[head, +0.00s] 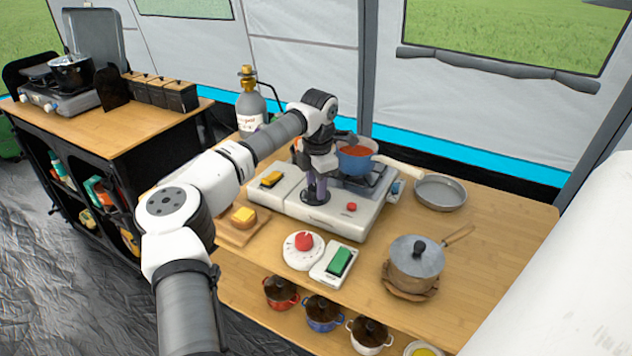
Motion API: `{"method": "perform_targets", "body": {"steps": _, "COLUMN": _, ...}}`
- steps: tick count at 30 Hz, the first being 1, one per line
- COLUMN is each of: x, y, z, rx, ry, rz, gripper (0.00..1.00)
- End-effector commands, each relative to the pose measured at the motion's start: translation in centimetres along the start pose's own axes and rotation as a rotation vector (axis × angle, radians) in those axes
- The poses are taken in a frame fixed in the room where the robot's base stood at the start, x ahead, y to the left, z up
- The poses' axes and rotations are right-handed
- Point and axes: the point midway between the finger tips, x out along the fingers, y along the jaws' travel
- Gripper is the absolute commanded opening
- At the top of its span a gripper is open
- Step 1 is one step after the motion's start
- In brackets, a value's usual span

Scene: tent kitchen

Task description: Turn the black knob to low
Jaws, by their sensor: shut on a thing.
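The white portable stove (338,220) stands on the wooden table. The black knob (306,199) is on its front, left of a small red button (351,207). My gripper (317,192) points down at the knob and is shut on it. The fingers cover part of the knob, so its pointer and setting cannot be read. A blue pot with red contents (354,157) sits on the burner behind my gripper.
A grey pan (440,192) lies right. A gas bottle (250,105) stands behind.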

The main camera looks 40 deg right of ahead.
Motion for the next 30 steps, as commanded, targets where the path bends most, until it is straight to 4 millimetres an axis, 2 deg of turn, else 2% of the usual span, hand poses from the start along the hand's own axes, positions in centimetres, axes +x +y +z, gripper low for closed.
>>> {"method": "perform_targets", "body": {"steps": 30, "x": -0.14, "y": 0.3, "z": 0.07, "rx": -0.965, "ry": 0.053, "rz": 0.002, "gripper": 0.14}}
